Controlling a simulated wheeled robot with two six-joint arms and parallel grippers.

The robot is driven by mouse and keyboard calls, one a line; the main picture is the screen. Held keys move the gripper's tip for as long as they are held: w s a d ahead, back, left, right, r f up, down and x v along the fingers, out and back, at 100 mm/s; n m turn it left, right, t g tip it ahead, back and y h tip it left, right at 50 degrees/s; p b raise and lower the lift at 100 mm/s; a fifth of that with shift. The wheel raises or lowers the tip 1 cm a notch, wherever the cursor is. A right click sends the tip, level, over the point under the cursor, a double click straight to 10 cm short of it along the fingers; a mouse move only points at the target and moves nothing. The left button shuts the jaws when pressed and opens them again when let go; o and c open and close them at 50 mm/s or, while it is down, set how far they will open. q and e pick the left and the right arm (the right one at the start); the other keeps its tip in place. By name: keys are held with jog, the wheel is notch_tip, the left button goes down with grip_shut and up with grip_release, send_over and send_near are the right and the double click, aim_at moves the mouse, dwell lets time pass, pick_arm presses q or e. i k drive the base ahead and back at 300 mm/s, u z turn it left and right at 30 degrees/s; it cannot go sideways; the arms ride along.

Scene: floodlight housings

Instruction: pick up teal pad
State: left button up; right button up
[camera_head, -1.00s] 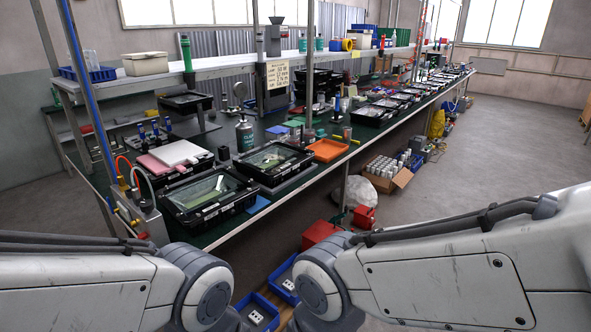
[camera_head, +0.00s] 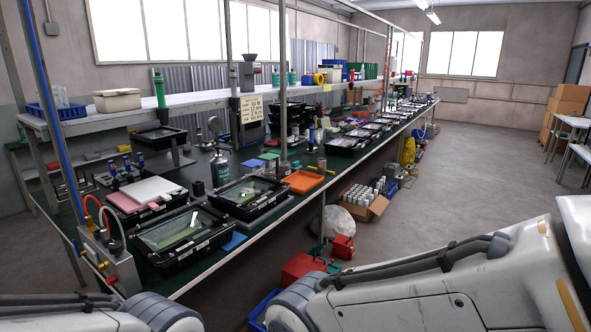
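A blue pad (camera_head: 234,242) lies at the front edge, beside the near housing. Neither gripper shows; only parts of my two arms are at the bottom of the view.
Black floodlight housings (camera_head: 186,236) (camera_head: 248,196) stand along the front edge, with an orange tray (camera_head: 303,182) beyond. A bottle (camera_head: 220,170) stands near the pads. Red boxes (camera_head: 302,268) and a carton of bottles (camera_head: 364,198) sit on the floor.

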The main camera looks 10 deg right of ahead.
aim_at(296, 166)
jog(key=z, duration=0.15)
jog(key=k, duration=0.2)
jog(key=z, duration=1)
jog(key=k, duration=1.1)
jog(key=z, duration=0.7)
jog(key=i, duration=3)
jog(key=u, duration=0.25)
jog(key=i, duration=1.95)
jog(key=u, duration=0.45)
jog(key=i, duration=1.7)
jog(key=u, duration=1)
jog(key=i, duration=0.85)
jog(key=u, duration=0.9)
